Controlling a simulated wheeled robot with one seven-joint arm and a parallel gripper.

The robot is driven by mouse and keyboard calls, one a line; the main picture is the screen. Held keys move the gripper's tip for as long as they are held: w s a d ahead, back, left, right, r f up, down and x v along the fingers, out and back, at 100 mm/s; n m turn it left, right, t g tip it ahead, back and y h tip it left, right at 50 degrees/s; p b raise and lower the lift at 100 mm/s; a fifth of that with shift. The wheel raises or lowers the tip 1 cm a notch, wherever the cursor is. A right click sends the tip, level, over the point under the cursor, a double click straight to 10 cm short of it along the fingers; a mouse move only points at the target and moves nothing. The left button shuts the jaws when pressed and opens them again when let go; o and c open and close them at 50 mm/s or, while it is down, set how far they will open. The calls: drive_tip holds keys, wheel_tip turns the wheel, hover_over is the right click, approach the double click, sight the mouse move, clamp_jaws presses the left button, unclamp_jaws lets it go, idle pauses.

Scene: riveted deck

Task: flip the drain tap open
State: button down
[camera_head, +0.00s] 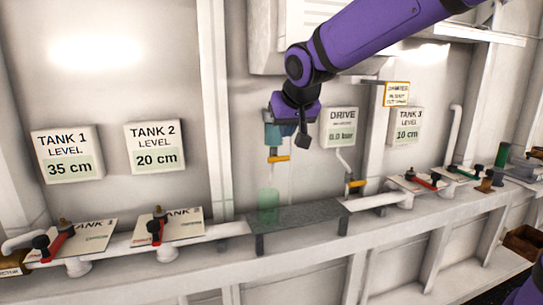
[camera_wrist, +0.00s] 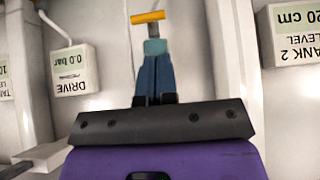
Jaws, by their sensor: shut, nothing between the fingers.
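In the wrist view the yellow lever (camera_wrist: 148,17) shows at the top, just beyond the teal part (camera_wrist: 155,46).
A translucent green cylinder (camera_head: 269,206) stands below the lever on a grey shelf (camera_head: 300,216). A second yellow lever (camera_head: 356,184) sits on the pipe to the right. The drive gauge (camera_head: 340,127) and tank 2 panel (camera_head: 155,147) are on the wall. Red-handled valves (camera_head: 156,228) line the ledge.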

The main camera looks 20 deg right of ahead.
approach(271, 160)
drive_tip(key=shift+x, duration=3.65)
